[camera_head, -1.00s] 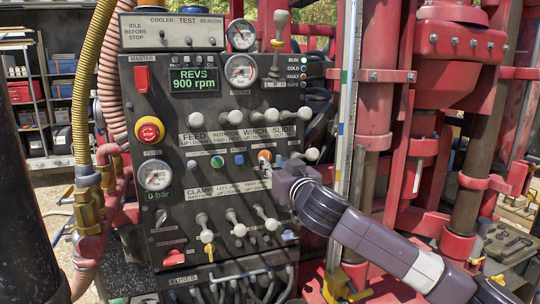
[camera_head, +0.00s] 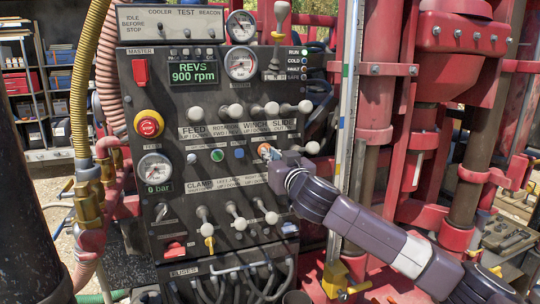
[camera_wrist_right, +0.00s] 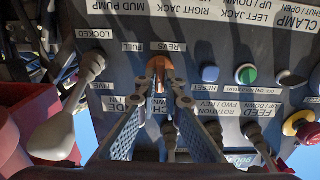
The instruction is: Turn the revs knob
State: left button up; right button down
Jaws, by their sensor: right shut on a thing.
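The revs knob is a small orange knob (camera_head: 264,149) on the dark control panel (camera_head: 170,105). In the right wrist view, which is upside down, the knob (camera_wrist_right: 158,67) sits beside the labels FULL and REVS. My right gripper (camera_head: 269,157) reaches the knob from the lower right. In the wrist view its two fingertips (camera_wrist_right: 168,85) are at the knob and shut on it, partly covering it. The green display (camera_head: 193,73) reads REVS 900 rpm. My left gripper is not in view.
White-knobbed levers (camera_head: 272,108) stand out above the revs knob, and more levers (camera_head: 271,217) stand below. A green button (camera_head: 217,155), a blue button (camera_head: 239,153) and a red emergency stop (camera_head: 149,124) are to the left. Red rig framework (camera_head: 375,100) stands at the right.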

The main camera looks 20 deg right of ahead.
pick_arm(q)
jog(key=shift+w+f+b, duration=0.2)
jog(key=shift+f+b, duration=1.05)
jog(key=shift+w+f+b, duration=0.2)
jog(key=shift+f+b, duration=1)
pick_arm(e)
jog(key=shift+d+f+m, duration=0.1)
jog(key=shift+m, duration=4.1)
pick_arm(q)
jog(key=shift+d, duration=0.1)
pick_arm(e)
jog(key=c, duration=2.1)
grip_release()
jog(key=shift+d, duration=0.1)
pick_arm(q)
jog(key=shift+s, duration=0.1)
pick_arm(e)
jog(key=s, duration=1.2)
jog(key=shift+d, duration=0.2)
